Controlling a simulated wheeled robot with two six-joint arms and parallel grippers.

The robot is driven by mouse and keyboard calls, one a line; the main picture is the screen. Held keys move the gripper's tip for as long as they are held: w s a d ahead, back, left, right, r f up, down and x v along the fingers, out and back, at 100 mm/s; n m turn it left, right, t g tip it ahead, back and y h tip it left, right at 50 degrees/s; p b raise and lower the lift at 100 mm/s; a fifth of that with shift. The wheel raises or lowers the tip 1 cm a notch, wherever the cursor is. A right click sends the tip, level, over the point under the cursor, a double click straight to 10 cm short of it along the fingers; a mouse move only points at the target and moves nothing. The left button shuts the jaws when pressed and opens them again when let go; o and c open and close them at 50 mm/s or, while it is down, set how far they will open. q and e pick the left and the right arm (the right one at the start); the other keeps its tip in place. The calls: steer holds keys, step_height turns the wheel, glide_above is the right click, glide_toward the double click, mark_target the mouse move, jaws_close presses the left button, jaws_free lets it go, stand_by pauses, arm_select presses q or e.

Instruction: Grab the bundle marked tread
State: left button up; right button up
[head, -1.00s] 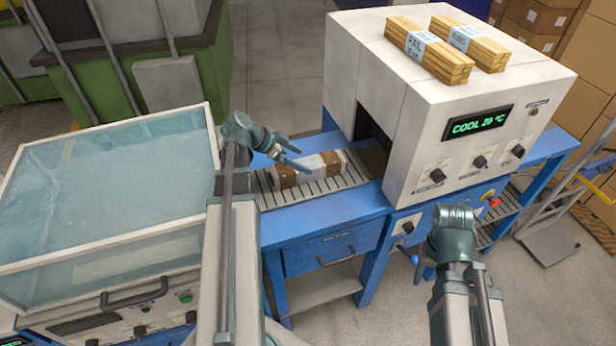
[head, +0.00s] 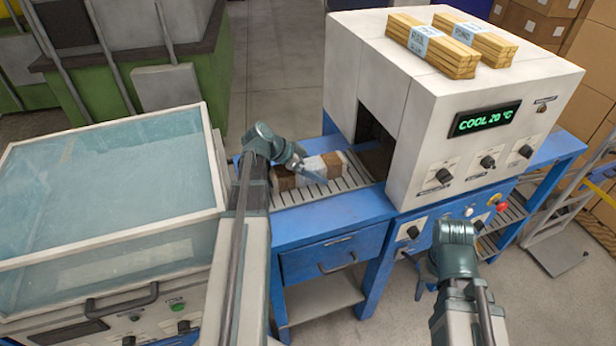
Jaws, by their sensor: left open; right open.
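Two bundles of light wooden sticks lie side by side on top of the white machine: a left bundle (head: 450,62) and a right bundle (head: 492,47). Each has a pale paper label with writing too small for me to read surely. A brown package with a white band (head: 333,160) lies on the roller conveyor before the machine's opening. My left gripper (head: 314,176) is open, just above and in front of this package and partly covering it; I cannot tell whether they touch. My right gripper (head: 420,275) is open and empty, low in front of the machine.
The white machine (head: 485,160) has a green "COOL 20 °C" display and knobs, and stands on a blue bench (head: 320,225). A clear-lidded box (head: 100,180) is at the left. A hand cart (head: 565,225) stands at the right, with cardboard boxes behind.

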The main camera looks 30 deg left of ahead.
mark_target(321, 162)
arm_select(q)
steer(key=shift+r, duration=0.1)
jaws_close()
stand_by(0.3)
steer(key=shift+r, duration=0.1)
steer(key=shift+r+p, duration=0.6)
steer(key=shift+p, duration=0.15)
step_height(321, 162, up, 3)
steer(key=p, duration=0.3)
steer(key=s+d, duration=0.1)
steer(key=d, duration=0.4)
steer(key=s+d, duration=0.2)
steer(key=d, duration=0.3)
steer(key=s+d, duration=0.2)
steer(key=d, duration=0.3)
steer(key=shift+d+r+p, duration=0.15)
steer(key=shift+r+p, duration=0.15)
steer(key=shift+w, duration=0.1)
